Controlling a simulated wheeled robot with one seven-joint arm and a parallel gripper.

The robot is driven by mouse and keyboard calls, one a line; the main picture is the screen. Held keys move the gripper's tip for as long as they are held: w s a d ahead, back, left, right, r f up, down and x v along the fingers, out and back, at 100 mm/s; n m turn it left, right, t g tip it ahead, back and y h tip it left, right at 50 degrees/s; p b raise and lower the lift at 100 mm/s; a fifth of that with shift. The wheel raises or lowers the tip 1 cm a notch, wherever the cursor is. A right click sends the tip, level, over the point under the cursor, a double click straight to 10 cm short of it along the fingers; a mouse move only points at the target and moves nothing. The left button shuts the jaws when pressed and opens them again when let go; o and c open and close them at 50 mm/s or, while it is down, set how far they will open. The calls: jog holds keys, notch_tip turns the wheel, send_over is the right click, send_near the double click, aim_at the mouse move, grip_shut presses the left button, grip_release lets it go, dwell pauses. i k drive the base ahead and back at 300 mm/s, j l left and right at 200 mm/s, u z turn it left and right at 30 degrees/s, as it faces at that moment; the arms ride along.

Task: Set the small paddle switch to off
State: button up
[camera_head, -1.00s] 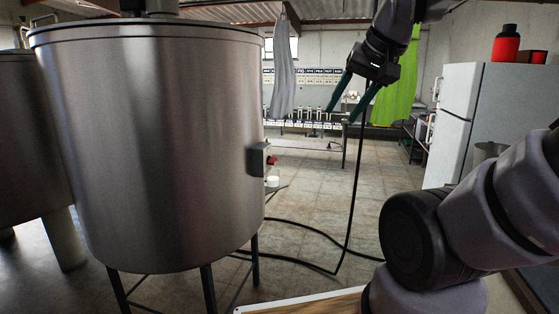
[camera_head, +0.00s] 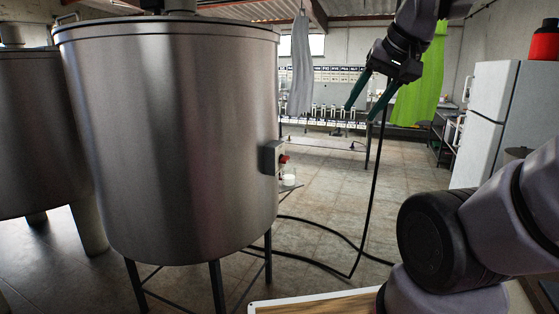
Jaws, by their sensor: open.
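A grey switch box (camera_head: 271,157) is mounted on the right side of the large steel tank (camera_head: 175,140). A small red part (camera_head: 284,159) sticks out on the box's right side. The box is seen nearly edge-on, so I cannot tell the paddle switch's position. My gripper (camera_head: 362,112) hangs open and empty at the upper right, with its two dark green fingers spread and pointing down. It is to the right of the switch box and higher in the picture, apart from it.
A small white object (camera_head: 289,180) shows just below the box. A black cable (camera_head: 330,262) runs over the floor. Another tank (camera_head: 38,130) stands at left. A white fridge (camera_head: 490,125) is at right, and a wooden board (camera_head: 320,303) is at bottom. Tiled floor right of the tank is mostly clear.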

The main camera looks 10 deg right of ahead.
aim_at(283, 160)
jog(key=i+j, duration=0.25)
jog(key=i+j+u, duration=0.1)
jog(key=i, duration=0.35)
jog(key=i+j, duration=0.3)
jog(key=i+u, duration=0.05)
jog(key=i, duration=0.05)
